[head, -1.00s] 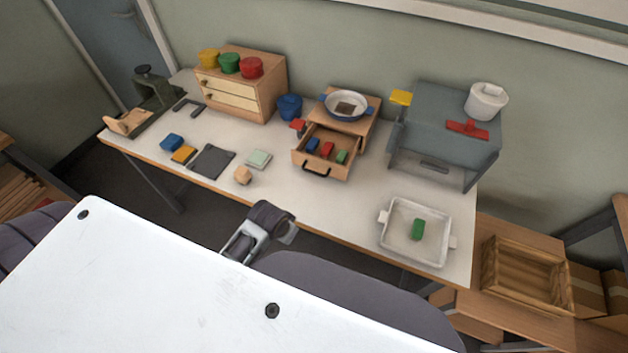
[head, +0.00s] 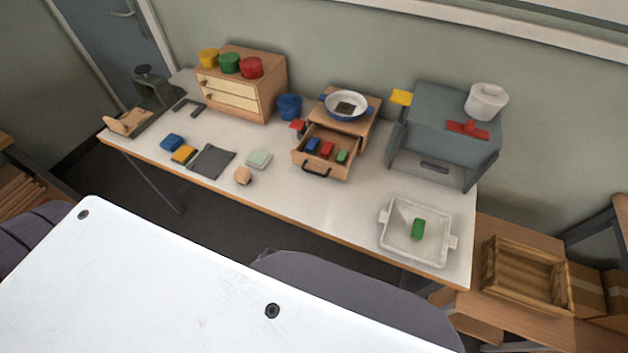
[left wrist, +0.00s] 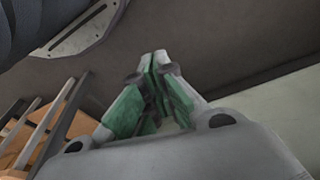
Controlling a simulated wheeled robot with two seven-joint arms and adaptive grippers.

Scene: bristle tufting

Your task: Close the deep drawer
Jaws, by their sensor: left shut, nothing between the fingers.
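The deep drawer (head: 322,171) is pulled out of the small wooden cabinet (head: 358,124) at the middle of the table. It has a dark bar handle (head: 316,172) on its front, and blue, red and green blocks lie inside. A white pan with blue handles (head: 347,105) sits on top of the cabinet. My left gripper (left wrist: 160,62) shows only in the left wrist view, with its green-padded fingers together and nothing between them. It is away from the drawer, which is not in that view. My right gripper is in neither current view.
A wooden chest with small drawers (head: 263,103) stands left of the blue pot (head: 289,106). A grey box-like unit (head: 431,151) stands to the right. A white tray (head: 387,238) holds a green block. The tabletop before the open drawer is mostly clear.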

